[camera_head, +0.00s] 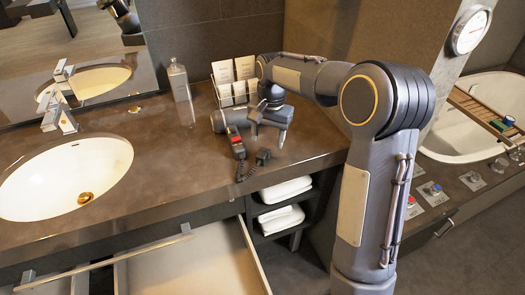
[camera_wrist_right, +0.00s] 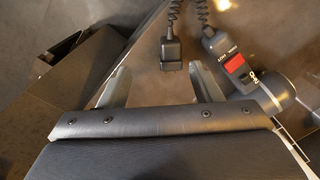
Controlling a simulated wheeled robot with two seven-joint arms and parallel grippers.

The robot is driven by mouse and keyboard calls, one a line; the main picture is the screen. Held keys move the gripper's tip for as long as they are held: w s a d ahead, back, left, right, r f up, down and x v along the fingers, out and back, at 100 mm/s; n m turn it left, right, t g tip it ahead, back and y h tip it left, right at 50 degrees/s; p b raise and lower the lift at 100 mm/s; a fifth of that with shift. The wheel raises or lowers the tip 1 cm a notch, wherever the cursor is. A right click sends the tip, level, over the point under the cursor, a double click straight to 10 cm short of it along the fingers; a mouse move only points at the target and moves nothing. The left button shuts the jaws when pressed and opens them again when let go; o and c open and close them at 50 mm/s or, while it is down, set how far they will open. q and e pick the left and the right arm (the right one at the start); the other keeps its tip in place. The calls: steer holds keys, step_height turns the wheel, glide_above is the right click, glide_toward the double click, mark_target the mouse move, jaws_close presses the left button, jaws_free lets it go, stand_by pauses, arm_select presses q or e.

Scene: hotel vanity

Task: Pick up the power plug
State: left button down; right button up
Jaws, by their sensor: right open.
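The black power plug (camera_head: 263,157) lies near the counter's front edge, beside the hair dryer (camera_head: 237,146), on the end of a coiled cord. In the right wrist view the plug (camera_wrist_right: 172,54) lies just beyond my fingertips, roughly in line with the space between them. My right gripper (camera_head: 268,136) is open, pointing down over the counter. In the right wrist view its two fingers (camera_wrist_right: 160,78) are spread with nothing between them. The height gap to the plug is hard to judge. My left gripper is not in view.
The dryer's handle, with a red switch (camera_wrist_right: 235,64), lies right of the plug in the wrist view. A clear bottle (camera_head: 180,82) and a card rack (camera_head: 233,92) stand behind. The sink (camera_head: 65,175) is left. Below are an open drawer (camera_head: 195,262) and shelved towels (camera_head: 282,220).

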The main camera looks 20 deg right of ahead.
mark_target(262, 152)
steer(key=shift+w+f+h, duration=0.3)
steer(key=shift+w+f, duration=0.45)
steer(key=shift+w, duration=0.3)
steer(key=f, duration=0.5)
steer(key=f+p, duration=0.1)
steer(key=f, duration=0.1)
steer(key=shift+w+a+f, duration=0.1)
steer(key=shift+a+f, duration=0.2)
steer(key=shift+a, duration=0.05)
steer(key=shift+c, duration=0.5)
